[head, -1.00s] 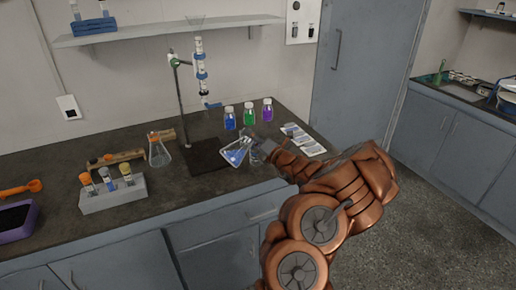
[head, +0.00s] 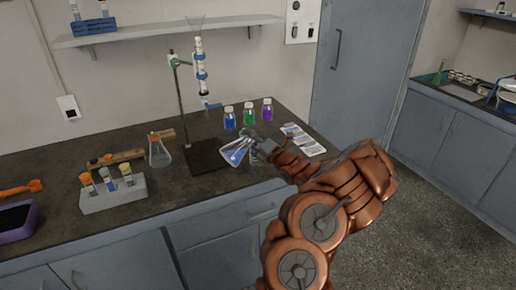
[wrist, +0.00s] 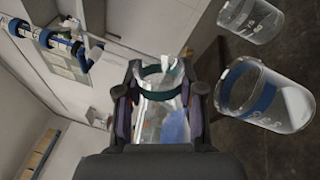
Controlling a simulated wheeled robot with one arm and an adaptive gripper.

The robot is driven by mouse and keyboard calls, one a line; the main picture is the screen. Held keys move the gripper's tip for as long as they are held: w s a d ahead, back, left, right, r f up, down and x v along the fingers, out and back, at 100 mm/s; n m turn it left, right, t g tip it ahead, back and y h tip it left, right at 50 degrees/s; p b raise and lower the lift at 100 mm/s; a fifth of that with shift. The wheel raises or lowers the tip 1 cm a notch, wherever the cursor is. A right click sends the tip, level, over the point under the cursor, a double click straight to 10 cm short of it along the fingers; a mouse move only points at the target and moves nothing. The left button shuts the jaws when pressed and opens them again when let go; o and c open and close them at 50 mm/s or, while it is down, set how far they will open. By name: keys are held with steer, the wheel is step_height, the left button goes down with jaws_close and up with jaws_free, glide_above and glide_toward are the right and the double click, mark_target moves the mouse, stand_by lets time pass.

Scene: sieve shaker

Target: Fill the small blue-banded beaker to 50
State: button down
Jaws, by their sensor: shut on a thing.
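My gripper (wrist: 158,100) is shut on a clear conical flask (wrist: 165,118) with a dark teal band at its neck. Blue liquid shows inside the flask. In the head view the flask (head: 236,153) is tilted, held just above the front of the bench. In the wrist view a clear beaker with a blue band (wrist: 268,96) is to the right of the flask, apart from it, with a white patch on its side. I see no blue liquid in it. In the head view the beaker is hard to make out behind the flask and gripper.
Another clear beaker (wrist: 252,18) stands beyond the banded one. Blue (head: 230,119), green (head: 249,117) and purple (head: 267,111) bottles stand behind the flask. A burette stand (head: 205,158), a second flask (head: 159,153) and a vial rack (head: 112,196) are to the left. Cards (head: 303,139) lie right.

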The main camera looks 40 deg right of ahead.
steer(key=shift+d+r+m+h+p, duration=0.15)
steer(key=shift+d+m+h+p, duration=0.1)
steer(key=shift+m+p, duration=1.05)
steer(key=shift+d+r+m+h+p, duration=0.15)
steer(key=shift+m+h+p, duration=0.1)
steer(key=shift+m+p, duration=1)
stand_by(4.6)
steer(key=shift+f+n+b, duration=0.35)
steer(key=shift+n+b, duration=0.3)
steer(key=shift+b, duration=0.1)
steer(key=shift+a+f+n+y+b, duration=0.25)
steer(key=shift+n+y+b, duration=0.15)
steer(key=shift+n+b, duration=0.7)
steer(key=shift+a+b, duration=0.1)
steer(key=shift+b, duration=0.55)
steer(key=shift+r+n, duration=0.3)
steer(key=shift+n, duration=0.1)
